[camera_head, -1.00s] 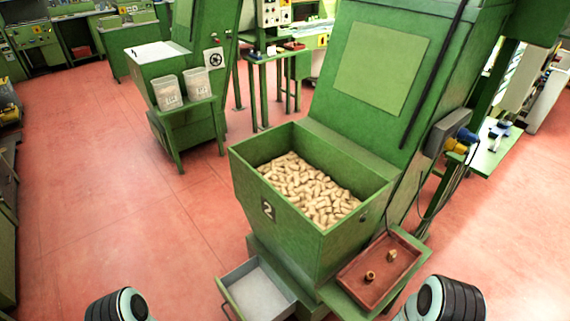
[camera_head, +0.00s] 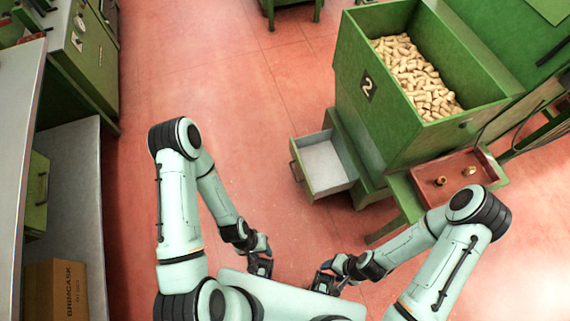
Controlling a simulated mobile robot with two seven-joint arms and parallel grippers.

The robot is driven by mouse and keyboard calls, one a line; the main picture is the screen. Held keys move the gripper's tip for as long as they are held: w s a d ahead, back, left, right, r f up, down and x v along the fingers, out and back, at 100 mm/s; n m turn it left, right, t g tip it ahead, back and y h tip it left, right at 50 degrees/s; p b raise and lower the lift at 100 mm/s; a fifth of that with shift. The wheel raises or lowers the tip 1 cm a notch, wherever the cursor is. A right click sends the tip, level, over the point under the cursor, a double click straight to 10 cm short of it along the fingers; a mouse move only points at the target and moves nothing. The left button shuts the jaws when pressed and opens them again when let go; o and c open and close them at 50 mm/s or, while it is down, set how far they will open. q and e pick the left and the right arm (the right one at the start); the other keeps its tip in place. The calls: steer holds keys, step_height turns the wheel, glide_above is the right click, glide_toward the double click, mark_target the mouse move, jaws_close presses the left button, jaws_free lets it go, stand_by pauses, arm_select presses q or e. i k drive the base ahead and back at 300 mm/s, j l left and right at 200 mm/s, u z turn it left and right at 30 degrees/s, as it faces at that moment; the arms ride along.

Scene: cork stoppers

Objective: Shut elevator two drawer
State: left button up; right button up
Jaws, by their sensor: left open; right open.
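The green elevator with a number 2 on its hopper (camera_head: 385,110) stands at the upper right and is full of corks (camera_head: 412,75). Its drawer (camera_head: 326,165) is pulled out at the base, toward the left, and looks empty inside. A dark handle (camera_head: 296,171) is on the drawer's outer end. My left gripper (camera_head: 261,266) is open and empty, below and left of the drawer and apart from it. My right gripper (camera_head: 328,284) is open and empty near my body, also below the drawer.
A red tray (camera_head: 460,190) with two small brass-coloured pieces sits on a green stand right of the drawer, near my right arm. A grey bench (camera_head: 22,150) and a cardboard box (camera_head: 57,290) are at the left. The red floor (camera_head: 225,110) left of the drawer is clear.

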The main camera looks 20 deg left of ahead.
mark_target(322, 172)
steer(key=j+u, duration=0.1)
steer(key=j, duration=0.2)
steer(key=i+j+u, duration=0.25)
steer(key=i+j, duration=0.55)
steer(key=j, duration=0.15)
